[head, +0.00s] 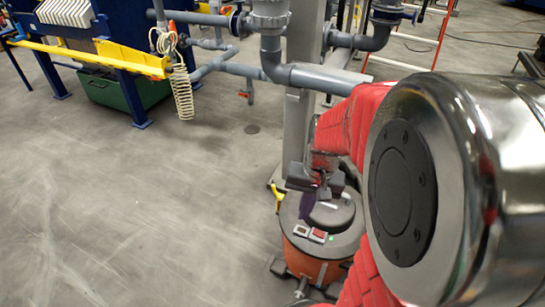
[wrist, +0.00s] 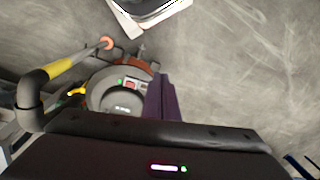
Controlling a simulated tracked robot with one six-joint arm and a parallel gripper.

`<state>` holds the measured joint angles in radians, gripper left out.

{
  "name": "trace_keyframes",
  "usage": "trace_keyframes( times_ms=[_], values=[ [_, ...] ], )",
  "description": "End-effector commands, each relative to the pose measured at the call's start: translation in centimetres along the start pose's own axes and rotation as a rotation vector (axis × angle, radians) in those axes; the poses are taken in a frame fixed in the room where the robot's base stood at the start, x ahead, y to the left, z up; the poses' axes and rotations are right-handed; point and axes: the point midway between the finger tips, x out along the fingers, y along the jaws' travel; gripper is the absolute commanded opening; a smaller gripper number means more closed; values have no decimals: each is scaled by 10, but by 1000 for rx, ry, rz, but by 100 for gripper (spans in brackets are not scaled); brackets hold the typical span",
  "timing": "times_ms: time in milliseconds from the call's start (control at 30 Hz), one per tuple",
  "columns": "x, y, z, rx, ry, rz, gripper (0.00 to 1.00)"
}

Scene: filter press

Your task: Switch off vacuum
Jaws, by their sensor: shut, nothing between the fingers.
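The vacuum (head: 313,262) stands on the floor, an orange-red drum with a grey lid, partly hidden by my arm. On its lid edge are a red switch (head: 319,234), a pale switch (head: 301,231) and a small green light. In the wrist view the vacuum's round grey lid (wrist: 108,98) shows with the red switch (wrist: 130,86) and the lit green spot beside it. My gripper (head: 308,210) is shut and empty above the lid, pointing down. Its purple fingers (wrist: 157,80) appear to the right of the switches in the wrist view; whether they touch the lid cannot be told.
A grey post (head: 297,130) and pipes (head: 310,76) stand just behind the vacuum. A yellow-banded hose (wrist: 70,65) runs beside it. The blue and yellow press (head: 95,50) with a green bin (head: 110,90) is at the back left. The floor at left is clear.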

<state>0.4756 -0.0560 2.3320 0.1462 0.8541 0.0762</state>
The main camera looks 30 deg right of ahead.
Motion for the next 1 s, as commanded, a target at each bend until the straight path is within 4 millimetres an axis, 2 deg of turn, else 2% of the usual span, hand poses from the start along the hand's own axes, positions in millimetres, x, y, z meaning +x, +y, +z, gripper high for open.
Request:
trace_keyframes(
  times_ms=[567, 1000],
  values=[
    [93, 59, -60, 525, -138, -75, 0],
    [178, 112, -99, 1013, -209, -131, 0]
  ],
)
